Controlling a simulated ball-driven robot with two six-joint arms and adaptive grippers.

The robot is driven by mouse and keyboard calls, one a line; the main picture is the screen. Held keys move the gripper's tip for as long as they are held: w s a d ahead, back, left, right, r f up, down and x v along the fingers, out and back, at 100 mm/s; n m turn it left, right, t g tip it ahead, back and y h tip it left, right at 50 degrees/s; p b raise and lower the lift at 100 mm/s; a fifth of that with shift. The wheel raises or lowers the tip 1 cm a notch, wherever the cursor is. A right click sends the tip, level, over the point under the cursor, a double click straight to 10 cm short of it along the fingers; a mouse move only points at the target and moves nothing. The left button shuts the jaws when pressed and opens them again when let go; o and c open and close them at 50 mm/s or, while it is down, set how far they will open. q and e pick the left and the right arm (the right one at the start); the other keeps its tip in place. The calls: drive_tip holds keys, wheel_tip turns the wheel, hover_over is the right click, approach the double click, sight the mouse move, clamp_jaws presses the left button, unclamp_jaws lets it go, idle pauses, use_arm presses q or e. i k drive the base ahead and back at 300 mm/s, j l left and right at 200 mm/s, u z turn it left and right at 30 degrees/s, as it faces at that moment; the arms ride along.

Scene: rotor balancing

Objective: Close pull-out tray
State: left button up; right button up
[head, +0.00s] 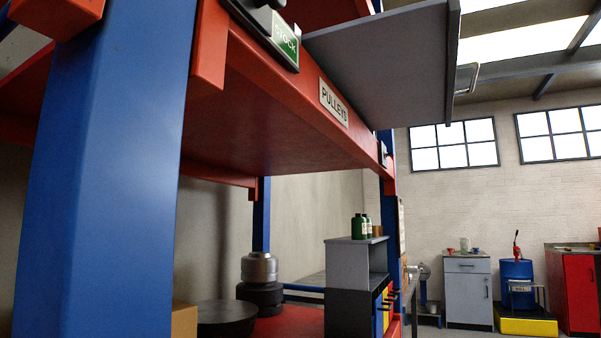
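The pull-out tray (385,62) is a grey flat panel seen from below at the top of the view. It sticks out to the right from the red and blue rack, so it stands pulled out. Its front panel (453,60) carries a light metal handle (467,78) on the right. The tray's upper side and anything on it are hidden. Neither of my grippers is in view.
A blue rack post (105,170) stands close on the left. A red beam (290,85) bears a "PULLEYS" label. Below are a grey cabinet (350,262), metal parts (260,268) and a dark disc (227,318). A grey cupboard (467,290) and blue drum (516,272) stand farther back.

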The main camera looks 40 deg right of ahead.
sight(397, 68)
drive_tip(key=k+l+z, duration=0.35)
drive_tip(key=l, duration=0.3)
drive_tip(key=z, duration=1.5)
drive_tip(key=k+l, duration=0.05)
